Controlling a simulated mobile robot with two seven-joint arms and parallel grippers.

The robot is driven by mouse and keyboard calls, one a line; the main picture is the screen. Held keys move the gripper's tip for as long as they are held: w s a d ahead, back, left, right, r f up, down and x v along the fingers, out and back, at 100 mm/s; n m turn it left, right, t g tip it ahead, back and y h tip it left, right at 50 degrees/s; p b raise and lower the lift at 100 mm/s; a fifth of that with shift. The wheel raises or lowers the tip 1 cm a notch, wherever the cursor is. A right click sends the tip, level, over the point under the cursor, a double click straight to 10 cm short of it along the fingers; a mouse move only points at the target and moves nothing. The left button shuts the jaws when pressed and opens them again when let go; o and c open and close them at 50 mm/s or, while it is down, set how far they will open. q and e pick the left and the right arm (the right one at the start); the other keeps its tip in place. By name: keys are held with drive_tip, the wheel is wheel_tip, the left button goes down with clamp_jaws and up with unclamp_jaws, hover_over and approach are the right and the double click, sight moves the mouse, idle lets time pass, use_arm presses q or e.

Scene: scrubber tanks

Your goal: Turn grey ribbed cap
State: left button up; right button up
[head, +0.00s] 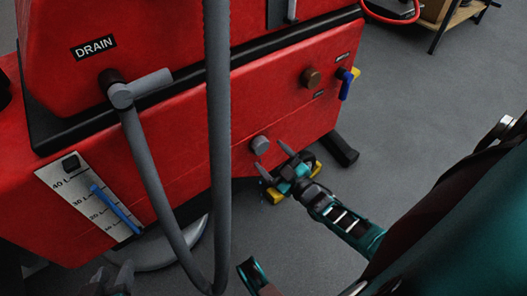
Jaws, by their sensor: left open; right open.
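The grey ribbed cap (260,145) sticks out of the lower red tank wall, near the middle of the head view. Its ribs are too small to make out. My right gripper (275,160) is open, with its fingers just below and right of the cap. The fingers look apart from the cap, and nothing is between them. My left gripper (112,279) is at the bottom left edge, only partly in view, open and well away from the cap.
A grey hose (218,150) hangs in front of the tank, left of the cap. A brown knob (311,77) and a blue-and-yellow valve handle (347,84) sit at the upper right. A level gauge (95,197) is at left. Grey floor (420,130) lies open at right.

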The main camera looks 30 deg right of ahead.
sight(263, 149)
drive_tip(key=w, duration=0.2)
drive_tip(key=shift+w+a+f+b, duration=0.1)
drive_tip(key=shift+w+a+b, duration=0.05)
drive_tip(key=shift+w+b, duration=0.25)
use_arm(q)
drive_tip(key=shift+w+d, duration=0.25)
use_arm(e)
drive_tip(key=shift+w, duration=0.7)
drive_tip(key=shift+c, duration=0.2)
drive_tip(key=c, duration=1)
use_arm(q)
drive_tip(key=shift+s+f, duration=0.1)
